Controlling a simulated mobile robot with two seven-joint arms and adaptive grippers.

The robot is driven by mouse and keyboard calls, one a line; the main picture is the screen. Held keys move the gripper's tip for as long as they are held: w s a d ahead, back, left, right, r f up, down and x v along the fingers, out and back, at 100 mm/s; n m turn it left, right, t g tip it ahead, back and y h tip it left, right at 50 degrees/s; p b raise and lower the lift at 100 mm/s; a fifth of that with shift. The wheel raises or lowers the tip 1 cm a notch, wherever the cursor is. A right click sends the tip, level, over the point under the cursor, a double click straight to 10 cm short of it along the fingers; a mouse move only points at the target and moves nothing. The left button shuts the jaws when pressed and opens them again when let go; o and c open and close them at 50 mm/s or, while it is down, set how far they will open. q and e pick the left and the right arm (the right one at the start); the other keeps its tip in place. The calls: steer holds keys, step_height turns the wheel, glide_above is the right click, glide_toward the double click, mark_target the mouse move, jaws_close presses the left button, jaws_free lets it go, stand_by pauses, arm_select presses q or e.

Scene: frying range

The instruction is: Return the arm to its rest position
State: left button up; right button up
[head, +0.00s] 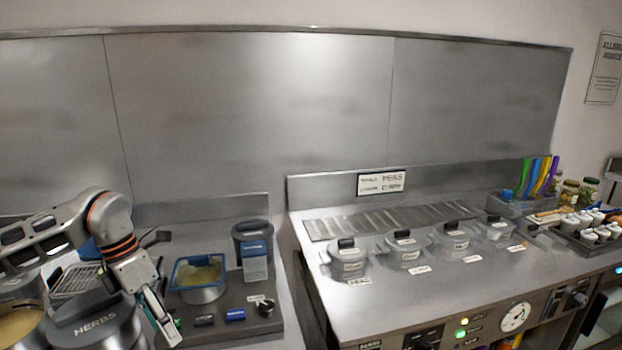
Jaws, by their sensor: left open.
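My left arm comes in from the left, and my left gripper (163,318) points down at its end. The gripper is open, with nothing visible between its fingers. It is in front of a dark grey tray and just left of a square container with a blue rim (200,279), which holds something yellowish. A large dark-lidded pot marked HERBS (92,318) is left of the gripper, partly behind the arm. My right gripper is not in view.
A dark tall canister (252,238) stands behind a box. On the right, a steel range (400,290) carries several lidded grey pots, with knobs, lit buttons and a dial on its front. Coloured-handled utensils (540,176) and a tray of small cups (592,228) stand at the far right.

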arm_select(q)
steer(key=s+d+f+g+h, duration=0.1)
steer(key=s+d+f+h, duration=0.2)
steer(key=d, duration=0.8)
steer(key=s+d+f+g+h, duration=0.1)
steer(key=s+d+h, duration=0.25)
steer(key=d, duration=0.65)
steer(key=d+r+n+t+h, duration=0.55)
steer(key=d+n+h, duration=0.25)
steer(key=d+h, duration=0.25)
steer(key=w+a+f+n+t+y, duration=0.2)
steer(key=a+f+n+t+y, duration=0.35)
steer(key=n, duration=0.45)
steer(key=w+a+f+n+t+y, duration=0.2)
steer(key=a+f+n+t+y, duration=0.15)
steer(key=f+n+t, duration=0.4)
steer(key=s+a+f+n+g+y, duration=0.2)
steer(key=s+a+f+n+y, duration=0.2)
steer(key=s+f+n, duration=0.3)
steer(key=s+a+f+n+g+y, duration=0.3)
steer(key=s+a+f+n+y, duration=0.2)
steer(key=f, duration=0.9)
steer(key=s+a+n, duration=0.2)
steer(key=s, duration=0.2)
